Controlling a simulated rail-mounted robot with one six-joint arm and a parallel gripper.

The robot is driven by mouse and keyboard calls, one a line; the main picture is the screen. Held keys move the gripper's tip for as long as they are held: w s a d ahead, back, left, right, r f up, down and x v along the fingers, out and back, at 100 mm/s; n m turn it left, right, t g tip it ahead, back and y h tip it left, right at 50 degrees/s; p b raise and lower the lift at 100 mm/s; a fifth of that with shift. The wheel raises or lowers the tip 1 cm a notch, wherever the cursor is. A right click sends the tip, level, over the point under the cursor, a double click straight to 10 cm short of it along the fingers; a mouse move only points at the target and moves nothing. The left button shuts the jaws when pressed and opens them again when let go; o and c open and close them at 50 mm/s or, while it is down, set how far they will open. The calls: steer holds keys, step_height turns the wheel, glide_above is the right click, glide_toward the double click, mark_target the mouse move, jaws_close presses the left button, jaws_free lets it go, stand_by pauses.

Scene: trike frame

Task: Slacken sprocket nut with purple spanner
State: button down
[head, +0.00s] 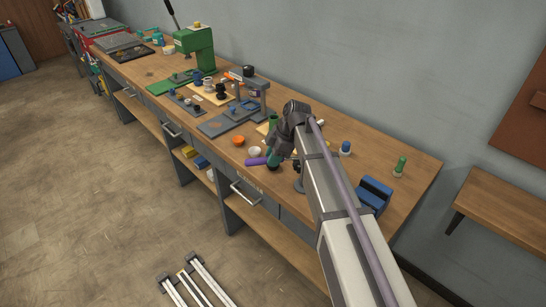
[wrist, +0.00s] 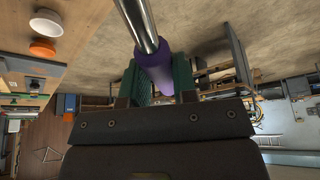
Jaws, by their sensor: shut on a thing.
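The purple spanner (head: 256,161) shows its purple handle beside my gripper (head: 273,158) at the front edge of the workbench in the head view. In the wrist view the purple handle (wrist: 155,68) sits between the green fingers of my gripper (wrist: 158,82), which are shut on it. A shiny metal shank (wrist: 138,22) runs from the handle to the top edge of the picture, and its far end is out of view. I cannot make out the sprocket nut in either view.
The wooden workbench (head: 325,165) carries an orange bowl (head: 239,140), a white bowl (head: 254,151), a grey stand (head: 222,124), a green press (head: 195,45) and a blue block-like object (head: 375,193). Metal rails (head: 187,283) lie on the floor.

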steer(key=shift+f+b, duration=0.65)
steer(key=shift+f, duration=0.05)
steer(key=c, duration=1.5)
jaws_free()
jaws_close()
steer(key=shift+s+d+n+g, duration=0.25)
steer(key=shift+s+n+g, duration=0.1)
steer(key=shift+s+n, duration=0.5)
steer(key=shift+s+d+n+g, duration=0.2)
steer(key=shift+s+n+g, duration=0.15)
steer(key=shift+s+n, duration=0.5)
steer(key=shift+w+a+m+t, duration=0.25)
steer(key=shift+w+m+t, duration=0.05)
steer(key=shift+w+m, duration=0.35)
steer(key=shift+c, duration=0.2)
jaws_free()
jaws_close()
